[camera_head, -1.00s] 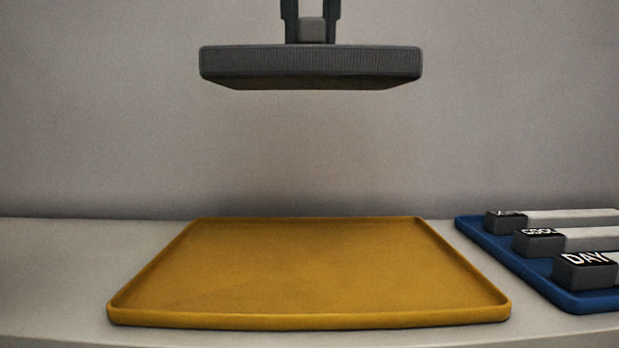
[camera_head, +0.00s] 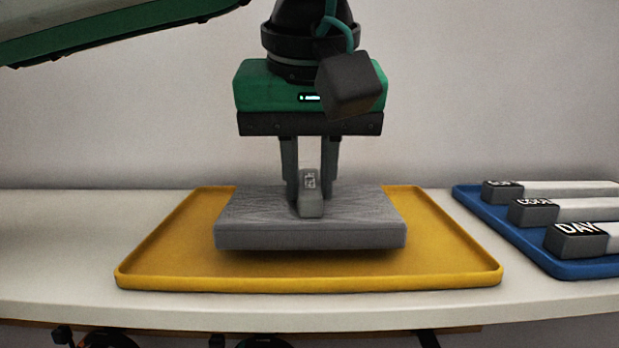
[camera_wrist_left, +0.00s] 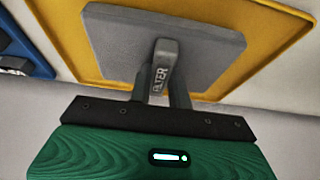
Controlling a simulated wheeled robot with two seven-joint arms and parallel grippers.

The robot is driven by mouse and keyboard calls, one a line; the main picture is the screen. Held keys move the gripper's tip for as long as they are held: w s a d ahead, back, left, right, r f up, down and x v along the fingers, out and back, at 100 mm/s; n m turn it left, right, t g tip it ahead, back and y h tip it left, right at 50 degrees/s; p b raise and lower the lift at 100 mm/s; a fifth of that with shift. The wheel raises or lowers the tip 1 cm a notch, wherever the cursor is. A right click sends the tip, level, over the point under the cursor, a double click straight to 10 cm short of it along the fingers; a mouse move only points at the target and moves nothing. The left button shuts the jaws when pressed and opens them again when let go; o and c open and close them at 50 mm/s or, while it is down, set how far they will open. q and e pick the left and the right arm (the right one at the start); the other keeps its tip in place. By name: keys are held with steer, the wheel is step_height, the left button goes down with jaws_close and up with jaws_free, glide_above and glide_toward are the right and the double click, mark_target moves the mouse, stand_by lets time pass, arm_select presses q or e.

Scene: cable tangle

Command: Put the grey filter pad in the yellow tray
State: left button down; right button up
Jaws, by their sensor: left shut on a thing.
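The grey filter pad (camera_head: 255,232) is a flat rectangular block with a small upright handle (camera_head: 310,205) on top. My left gripper (camera_head: 312,192) comes down from above and is shut on that handle. The pad is level, over the middle of the yellow tray (camera_head: 150,265). A dark shadow lies under its front edge, and I cannot tell whether its underside touches the tray floor. In the left wrist view the pad (camera_wrist_left: 115,40) shows inside the outline of the tray (camera_wrist_left: 62,25), with lettering on the handle (camera_wrist_left: 162,65). My right gripper is not in view.
A blue tray (camera_head: 520,252) stands to the right with several grey-and-white labelled bars on it. The white table (camera_head: 60,240) is bare to the left. The table's front edge runs just below the yellow tray. A plain wall is behind.

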arm_select(q)
steer(key=shift+a+f, duration=0.1)
steer(key=shift+f, duration=0.6)
steer(key=shift+s, duration=0.1)
steer(key=shift+f, duration=0.25)
steer(key=c, duration=1.3)
jaws_free()
steer(key=shift+r, duration=0.15)
